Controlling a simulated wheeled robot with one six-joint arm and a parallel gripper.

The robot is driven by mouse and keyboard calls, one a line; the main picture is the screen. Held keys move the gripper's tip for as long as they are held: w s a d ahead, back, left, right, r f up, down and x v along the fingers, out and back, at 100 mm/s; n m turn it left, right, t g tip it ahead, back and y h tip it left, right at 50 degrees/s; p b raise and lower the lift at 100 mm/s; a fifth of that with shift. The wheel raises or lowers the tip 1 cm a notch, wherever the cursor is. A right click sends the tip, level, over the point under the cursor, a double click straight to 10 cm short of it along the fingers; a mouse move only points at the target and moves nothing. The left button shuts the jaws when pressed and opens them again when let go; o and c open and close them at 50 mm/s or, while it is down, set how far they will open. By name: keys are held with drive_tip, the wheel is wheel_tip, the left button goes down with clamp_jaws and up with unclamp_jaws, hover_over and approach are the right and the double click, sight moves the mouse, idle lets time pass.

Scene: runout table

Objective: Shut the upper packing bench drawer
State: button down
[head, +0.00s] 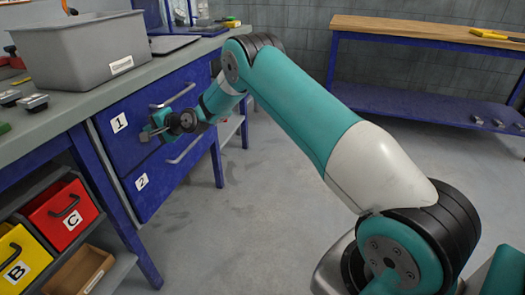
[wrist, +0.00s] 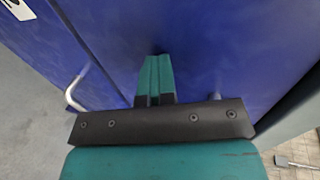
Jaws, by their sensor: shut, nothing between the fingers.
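The upper packing bench drawer (head: 137,108) is blue, carries a label 1 and has a grey bar handle (head: 174,97). Its front looks about level with the front of the lower drawer (head: 158,190), labelled 2; I cannot tell whether a small gap is left. My gripper (head: 150,132) is shut and empty at the upper drawer's front, below the handle. In the wrist view the closed teal fingers (wrist: 155,78) point at the blue upper front (wrist: 205,40), touching or very near it. The gripper body hides part of the front.
A grey bin (head: 75,50) stands on the bench top (head: 85,100). Red (head: 62,210) and yellow (head: 18,258) bins sit on a shelf below. A wooden-topped table (head: 420,30) stands at the back right. The floor (head: 270,190) between is clear.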

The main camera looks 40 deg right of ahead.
drive_tip(key=shift+w+a+r, duration=0.1)
drive_tip(key=shift+a+r, duration=0.05)
drive_tip(key=shift+a, duration=0.1)
drive_tip(key=d+f+p+v, duration=0.1)
drive_tip(key=f+p+v, duration=0.1)
drive_tip(key=v, duration=1.2)
drive_tip(key=s+a+r+n+g, duration=0.6)
drive_tip(key=s+a+r+n, duration=0.45)
drive_tip(key=s, duration=0.45)
drive_tip(key=s+r+n+g+h, duration=0.2)
drive_tip(key=s+n+g, duration=0.15)
drive_tip(key=s, duration=1.05)
drive_tip(key=s+r+n+g+h, duration=0.2)
drive_tip(key=s+n, duration=0.2)
drive_tip(key=s, duration=0.9)
wheel_tip(320, 180, up, 21)
drive_tip(key=p, duration=2.1)
